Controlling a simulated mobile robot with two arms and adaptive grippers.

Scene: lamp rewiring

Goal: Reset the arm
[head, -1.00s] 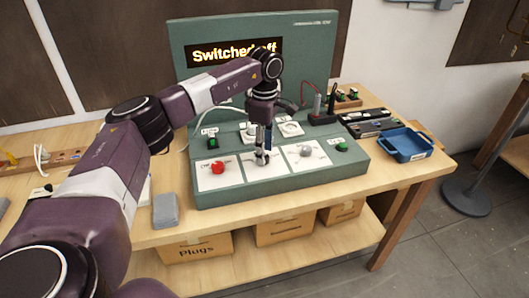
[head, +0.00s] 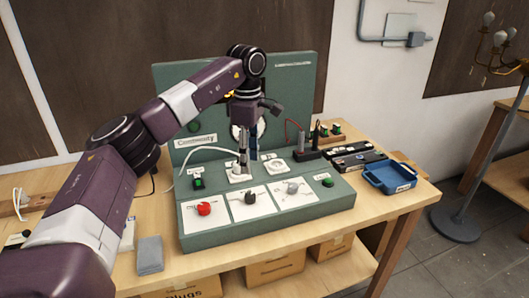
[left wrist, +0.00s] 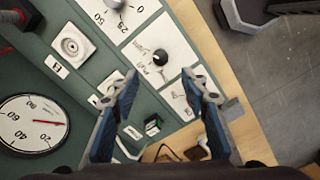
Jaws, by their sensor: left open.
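My left gripper (head: 243,172) is open and empty, pointing down over the green test bench (head: 270,220), near the left white socket (head: 240,174). In the left wrist view its two blue-grey fingers (left wrist: 160,92) are spread wide with nothing between the tips. The black knob (head: 250,198) sits on the middle white card, in front of the gripper and apart from it; it also shows beyond the fingertips in the left wrist view (left wrist: 160,57). A red knob (head: 204,208) and a grey knob (head: 292,188) flank it. My right gripper is not in view.
A round gauge (left wrist: 33,123) is on the upright panel, partly hidden by my arm in the head view. Green switches (head: 197,183) (head: 327,182) stand at both sides. A blue tray (head: 390,178) is at right; a grey block (head: 150,255) lies at front left.

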